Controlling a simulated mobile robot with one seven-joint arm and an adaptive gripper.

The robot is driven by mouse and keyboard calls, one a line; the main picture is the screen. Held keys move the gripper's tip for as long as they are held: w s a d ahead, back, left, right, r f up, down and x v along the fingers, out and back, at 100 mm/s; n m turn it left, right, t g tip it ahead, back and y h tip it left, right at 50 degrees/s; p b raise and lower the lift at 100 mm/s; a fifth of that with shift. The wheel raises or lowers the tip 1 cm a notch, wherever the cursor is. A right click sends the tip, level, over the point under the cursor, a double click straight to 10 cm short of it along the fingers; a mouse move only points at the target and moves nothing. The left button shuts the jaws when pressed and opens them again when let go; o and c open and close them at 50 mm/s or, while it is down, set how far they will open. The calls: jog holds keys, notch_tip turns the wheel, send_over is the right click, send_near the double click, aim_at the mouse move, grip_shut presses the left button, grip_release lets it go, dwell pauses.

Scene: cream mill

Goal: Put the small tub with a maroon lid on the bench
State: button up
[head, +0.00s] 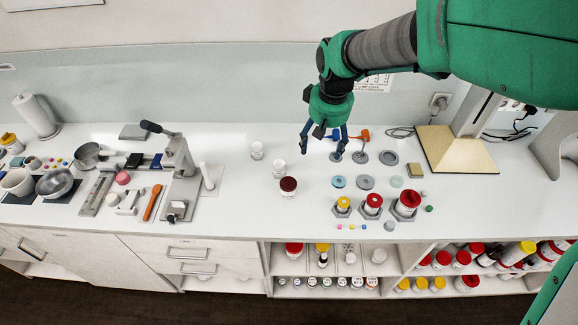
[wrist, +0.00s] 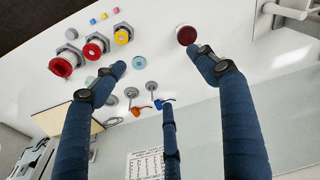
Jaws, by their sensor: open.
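The small tub with a maroon lid (head: 288,186) stands upright on the white bench (head: 240,219), left of the hexagonal holders. In the wrist view its round maroon lid (wrist: 186,34) shows from above, just beyond the tip of the right-hand finger. My gripper (head: 322,150) hangs fingers-down over the back of the bench, up and to the right of the tub in the head view. Its blue fingers (wrist: 157,62) are spread apart with nothing between them. It does not appear to touch the tub.
Red- and yellow-lidded jars (head: 372,203) sit in hexagonal holders at right, near several discs (head: 365,182). A grey lever press (head: 180,165) stands at left. Bare bench lies in front of the tub.

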jog(key=n+g+p, duration=0.2)
send_over(288, 183)
notch_tip(288, 183, down, 16)
jog(key=shift+w+d+r, duration=0.1)
jog(key=shift+r, duration=0.1)
jog(key=shift+f, duration=4.3)
jog(key=shift+f, duration=2.6)
